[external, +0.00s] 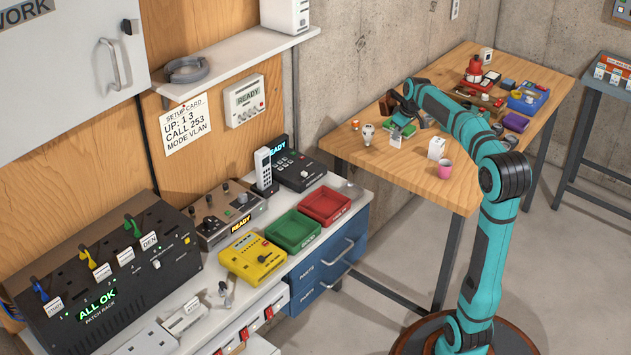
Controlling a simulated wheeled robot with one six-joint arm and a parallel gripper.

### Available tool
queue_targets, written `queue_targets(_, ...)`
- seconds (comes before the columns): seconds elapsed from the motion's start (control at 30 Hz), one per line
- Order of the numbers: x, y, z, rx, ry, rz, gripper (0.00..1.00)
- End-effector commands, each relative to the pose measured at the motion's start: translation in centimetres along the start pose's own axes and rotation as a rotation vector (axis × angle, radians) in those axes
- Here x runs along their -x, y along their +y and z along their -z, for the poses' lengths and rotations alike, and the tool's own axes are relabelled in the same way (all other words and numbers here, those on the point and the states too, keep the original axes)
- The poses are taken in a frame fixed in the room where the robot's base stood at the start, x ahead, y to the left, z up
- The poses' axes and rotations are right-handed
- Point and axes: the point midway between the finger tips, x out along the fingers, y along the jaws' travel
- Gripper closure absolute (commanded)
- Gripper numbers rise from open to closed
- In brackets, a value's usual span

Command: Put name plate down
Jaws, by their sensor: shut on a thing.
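My gripper (397,108) is over the left part of the wooden table (372,153), at the end of my teal arm. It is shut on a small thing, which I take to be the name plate. The jaws and arm partly hide it, and no lettering on it can be read. A dark brown piece (386,105) shows at the gripper's left side; I cannot tell whether it is the plate. Whether the held thing touches the table is not clear.
Near the gripper are a green item (406,130), a light bulb (368,133) and an orange-topped jar (355,124). A white carton (436,148) and a pink mug (445,169) stand nearer. A blue tray (528,98) and a red item (474,70) crowd the far side. The front left tabletop is clear.

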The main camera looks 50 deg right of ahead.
Motion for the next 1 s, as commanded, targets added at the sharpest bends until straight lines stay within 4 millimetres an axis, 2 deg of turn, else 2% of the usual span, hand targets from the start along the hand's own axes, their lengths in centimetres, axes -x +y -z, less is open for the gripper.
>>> queue_targets(0.23, -1.6, 0.0, -0.5, -0.001, -0.001, 0.001, 1.00)
queue_targets(0.47, -4.2, 0.0, -1.3, -0.001, -0.001, 0.001, 1.00)
queue_targets(0.87, -4.6, 0.0, -1.4, 0.000, 0.000, 0.000, 1.00)
queue_targets(0.9, -4.5, 0.0, -1.4, 0.000, 0.001, 0.000, 0.86)
queue_targets(0.97, -4.5, 0.0, -1.4, 0.000, 0.001, 0.000, 0.74)
queue_targets(1.0, -4.5, 0.0, -1.4, 0.000, 0.001, 0.000, 0.72)
